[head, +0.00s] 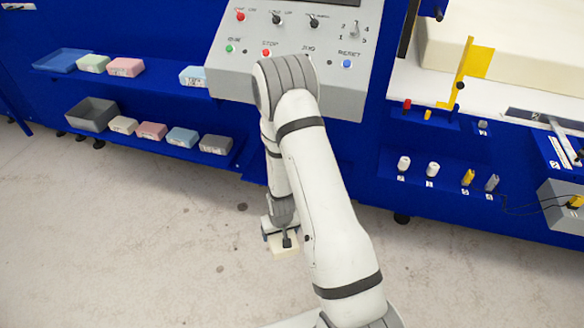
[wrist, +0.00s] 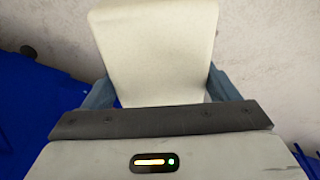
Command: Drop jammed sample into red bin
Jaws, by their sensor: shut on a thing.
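My gripper (head: 285,238) hangs low over the concrete floor in front of the blue machine. It is shut on a cream foam block (head: 288,249), the sample. In the wrist view the cream block (wrist: 152,50) fills the upper middle, with the grey-blue fingers (wrist: 158,88) pressed on its left and right sides. Part of the block is hidden behind the gripper body. No red bin shows in either view.
The lower shelf holds a grey bin (head: 92,114) and several foam blocks (head: 152,130). The upper shelf holds a blue tray (head: 62,60) and more blocks. A control panel (head: 290,70) stands behind my arm. The concrete floor (head: 130,230) is clear at left.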

